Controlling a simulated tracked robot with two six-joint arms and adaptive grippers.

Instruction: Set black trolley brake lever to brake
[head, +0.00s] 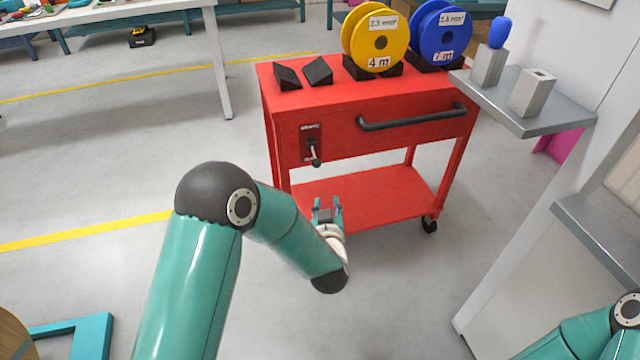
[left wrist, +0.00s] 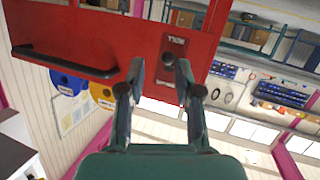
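The red trolley (head: 340,140) stands ahead of me. Its black brake lever (head: 315,155) sits on a dark label plate (head: 311,133) at the left of the front panel, its handle end hanging down and towards me. The plate's lettering is too small to read surely. My left gripper (head: 327,203) is below the lever and in front of the trolley, fingers up and apart, empty. In the left wrist view, which is upside down, the lever's round end (left wrist: 168,58) shows between the open fingertips (left wrist: 160,70), closer to the right one; contact cannot be told. My right gripper is out of view.
A black handle bar (head: 412,117) crosses the trolley front, right of the lever. A yellow reel (head: 360,45) and a blue reel (head: 425,30) stand on top, beside empty black wedges (head: 303,73). A grey shelf (head: 535,118) juts out at right. Floor left of the trolley is clear.

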